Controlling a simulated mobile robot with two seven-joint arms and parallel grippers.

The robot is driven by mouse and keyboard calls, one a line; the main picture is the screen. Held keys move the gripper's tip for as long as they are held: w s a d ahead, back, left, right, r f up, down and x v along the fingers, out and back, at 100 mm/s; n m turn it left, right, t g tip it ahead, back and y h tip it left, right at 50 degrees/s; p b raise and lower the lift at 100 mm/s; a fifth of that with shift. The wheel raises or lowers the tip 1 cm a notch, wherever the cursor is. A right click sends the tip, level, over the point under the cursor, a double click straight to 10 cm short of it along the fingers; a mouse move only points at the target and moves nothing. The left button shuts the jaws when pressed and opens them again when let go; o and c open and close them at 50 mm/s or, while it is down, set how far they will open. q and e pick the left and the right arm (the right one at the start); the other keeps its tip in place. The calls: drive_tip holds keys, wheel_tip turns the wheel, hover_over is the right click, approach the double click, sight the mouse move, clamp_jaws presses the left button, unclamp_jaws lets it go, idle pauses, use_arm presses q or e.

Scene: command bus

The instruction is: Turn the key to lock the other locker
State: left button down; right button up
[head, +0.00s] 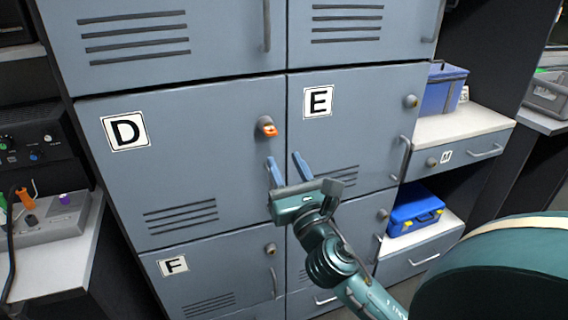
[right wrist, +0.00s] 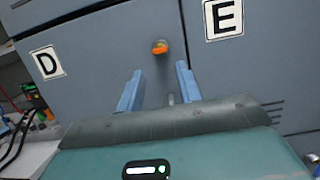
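Locker D (head: 185,175) and locker E (head: 350,135) are grey-blue doors side by side, both closed. An orange key (head: 269,130) sits in the lock at the upper right of door D; it also shows in the right wrist view (right wrist: 159,49). The lock of door E (head: 410,101) shows no orange key. My right gripper (head: 285,159) is open and empty, its blue fingers pointing at the doors just below the key. In the right wrist view the key is beyond the gap between the fingertips (right wrist: 159,70). My left gripper is not in view.
Locker F (head: 215,285) is below D. Handles stick out, such as the one on door E (head: 405,158). A blue crate (head: 442,88) and a blue case (head: 415,210) stand on shelves at right. A control box (head: 55,218) stands at left.

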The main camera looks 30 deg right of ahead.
sight(270, 132)
use_arm(q)
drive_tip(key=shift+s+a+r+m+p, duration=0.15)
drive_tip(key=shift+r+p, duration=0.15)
drive_tip(key=shift+p, duration=0.35)
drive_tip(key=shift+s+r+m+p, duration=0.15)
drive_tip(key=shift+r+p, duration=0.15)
drive_tip(key=shift+p, duration=0.3)
use_arm(e)
drive_tip(key=shift+x, duration=4.1)
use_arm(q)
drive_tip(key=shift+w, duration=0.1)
use_arm(e)
drive_tip(key=shift+w, duration=0.1)
drive_tip(key=shift+c, duration=0.2)
